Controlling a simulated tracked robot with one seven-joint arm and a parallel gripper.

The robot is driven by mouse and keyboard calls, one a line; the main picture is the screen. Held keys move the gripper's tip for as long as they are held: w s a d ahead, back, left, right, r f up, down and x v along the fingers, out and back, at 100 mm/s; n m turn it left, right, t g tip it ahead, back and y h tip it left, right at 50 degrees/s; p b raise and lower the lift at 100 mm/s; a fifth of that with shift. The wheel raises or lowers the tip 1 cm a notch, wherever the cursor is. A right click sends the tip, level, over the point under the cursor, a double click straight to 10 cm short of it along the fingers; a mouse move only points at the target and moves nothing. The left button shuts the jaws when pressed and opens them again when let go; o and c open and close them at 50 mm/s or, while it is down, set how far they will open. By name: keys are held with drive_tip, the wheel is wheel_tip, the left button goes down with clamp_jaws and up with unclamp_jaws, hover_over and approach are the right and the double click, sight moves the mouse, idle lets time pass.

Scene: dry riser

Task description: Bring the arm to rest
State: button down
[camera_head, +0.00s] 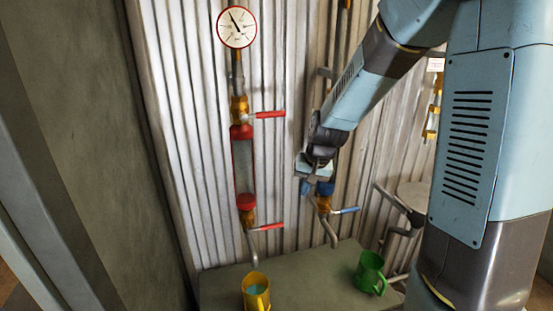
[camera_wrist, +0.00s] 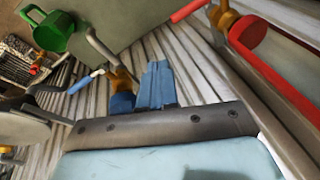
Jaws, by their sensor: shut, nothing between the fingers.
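My arm reaches in from the upper right in the head view. My gripper (camera_head: 306,188) points down in front of the ribbed wall, just left of a pipe with a blue collar (camera_head: 325,188). Its blue fingers are together and empty; they also show in the wrist view (camera_wrist: 156,82). The blue collar (camera_wrist: 122,104) appears close beside them there. I cannot tell whether they touch. The gripper body hides the upper part of that pipe.
A red-capped cylinder (camera_head: 243,165) with red-handled valves and a gauge (camera_head: 237,27) stands left. A blue valve handle (camera_head: 345,210) sits below my gripper. A yellow mug (camera_head: 256,291) and a green mug (camera_head: 370,273) stand on the grey table (camera_head: 310,280). A dark wall bounds the left.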

drive_tip(key=s+d+r+t+h, duration=0.1)
drive_tip(key=s+d+r, duration=0.3)
drive_tip(key=s+r, duration=0.5)
drive_tip(key=s+d+r+n+t+h, duration=0.1)
drive_tip(key=s+d+r, duration=0.4)
drive_tip(key=s+r, duration=0.5)
drive_tip(key=s+t, duration=0.1)
drive_tip(key=s, duration=0.3)
drive_tip(key=shift+s+d+n, duration=0.2)
drive_tip(key=shift+s+n, duration=0.1)
drive_tip(key=shift+s, duration=0.1)
drive_tip(key=c, duration=1.8)
unclamp_jaws()
